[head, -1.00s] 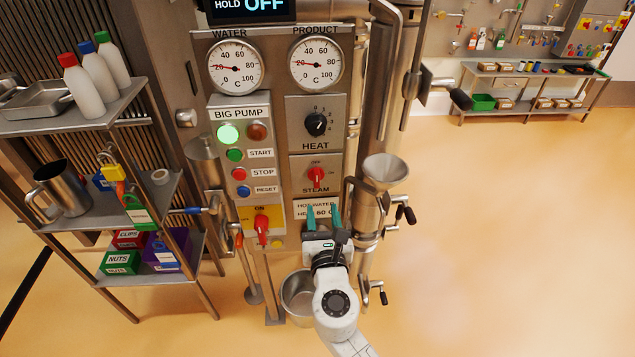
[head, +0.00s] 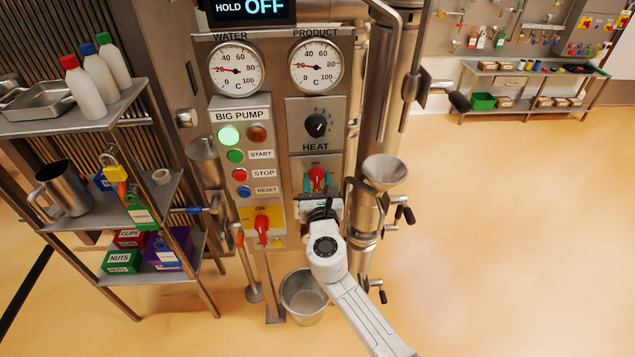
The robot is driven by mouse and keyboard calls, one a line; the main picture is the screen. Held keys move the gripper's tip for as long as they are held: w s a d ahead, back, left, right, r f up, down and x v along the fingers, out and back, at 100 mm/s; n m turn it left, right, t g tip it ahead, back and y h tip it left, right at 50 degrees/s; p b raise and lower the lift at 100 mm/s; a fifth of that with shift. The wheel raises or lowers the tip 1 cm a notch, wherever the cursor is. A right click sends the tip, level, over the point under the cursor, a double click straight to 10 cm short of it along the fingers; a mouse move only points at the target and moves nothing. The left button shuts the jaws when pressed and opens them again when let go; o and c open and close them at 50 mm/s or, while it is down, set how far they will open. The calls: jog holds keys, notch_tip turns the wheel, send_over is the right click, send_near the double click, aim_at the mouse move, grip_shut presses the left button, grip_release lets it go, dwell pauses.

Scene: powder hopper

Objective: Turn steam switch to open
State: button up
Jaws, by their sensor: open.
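The steam switch (head: 317,175) is a red knob on the grey panel, below the black heat dial (head: 317,125). Its top shows under the small OFF mark; my gripper hides its lower part and the STEAM label. My gripper (head: 317,184) is open, with one teal finger on each side of the red knob. I cannot tell whether the fingers touch it.
A red ON switch (head: 262,226) on a yellow plate and the pump buttons (head: 238,174) are close on the left. A steel funnel (head: 385,171) and pipes stand on the right. A metal bucket (head: 304,297) is on the floor below. Open floor lies to the right.

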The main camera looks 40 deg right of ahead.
jog(key=shift+c, duration=0.3)
grip_shut()
jog(key=shift+f+m+b, duration=0.15)
jog(key=shift+m+b, duration=0.25)
jog(key=m+b, duration=0.1)
jog(key=m, duration=0.1)
jog(key=m+b, duration=0.1)
jog(key=b, duration=0.1)
jog(key=shift+s+d+f+m, duration=0.1)
jog(key=shift+s+m, duration=0.05)
jog(key=shift+m, duration=0.25)
jog(key=shift+s+d+f+m+b, duration=0.1)
jog(key=shift+d+f+m+b, duration=0.1)
jog(key=shift+m+b, duration=1.95)
jog(key=shift+s+d+f+m+b, duration=0.15)
jog(key=shift+m+b, duration=1.35)
jog(key=shift+m, duration=1.2)
jog(key=shift+d+f+m+b, duration=0.1)
jog(key=shift+f+m+b, duration=0.1)
jog(key=shift+m+b, duration=1.95)
jog(key=shift+m+p, duration=0.3)
jog(key=shift+m, duration=0.1)
